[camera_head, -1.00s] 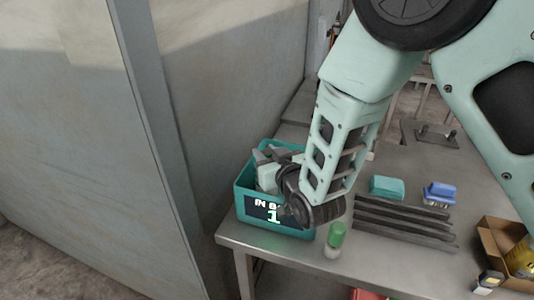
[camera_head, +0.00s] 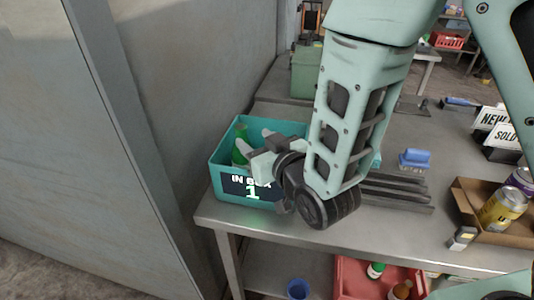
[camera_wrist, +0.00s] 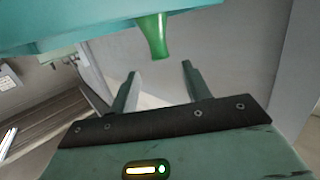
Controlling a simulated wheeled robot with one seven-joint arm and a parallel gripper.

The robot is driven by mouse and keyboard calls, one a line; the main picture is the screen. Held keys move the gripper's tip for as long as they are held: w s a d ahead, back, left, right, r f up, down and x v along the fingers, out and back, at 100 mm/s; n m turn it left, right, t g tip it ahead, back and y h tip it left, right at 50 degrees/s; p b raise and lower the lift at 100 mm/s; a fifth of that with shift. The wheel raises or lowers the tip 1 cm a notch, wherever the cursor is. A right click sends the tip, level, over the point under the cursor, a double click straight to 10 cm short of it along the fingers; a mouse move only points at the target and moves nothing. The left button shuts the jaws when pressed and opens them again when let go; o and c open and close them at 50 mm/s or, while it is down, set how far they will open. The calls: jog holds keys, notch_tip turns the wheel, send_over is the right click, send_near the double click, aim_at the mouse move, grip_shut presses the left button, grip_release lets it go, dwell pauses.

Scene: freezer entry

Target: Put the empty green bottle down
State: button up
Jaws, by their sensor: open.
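The green bottle (camera_head: 240,150) stands out at the left inside the teal box (camera_head: 228,181), whose front display reads "IN BOX 1". My gripper (camera_head: 257,140) is over the box, beside the bottle, with its fingers spread. In the wrist view the bottle's green narrow end (camera_wrist: 153,36) shows past the box's edge (camera_wrist: 90,32). It lies beyond the fingertips of my gripper (camera_wrist: 159,70), with nothing between the fingers. The bottle's lower part is hidden.
A grey wall panel (camera_head: 120,150) stands close on the left. Dark bars (camera_head: 400,195), a blue brush (camera_head: 415,159) and a cardboard box with cans (camera_head: 466,198) are on the metal table to the right. A red crate (camera_head: 345,278) with bottles is below.

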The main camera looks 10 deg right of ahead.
jog(key=p+v, duration=0.4)
jog(key=p, duration=0.6)
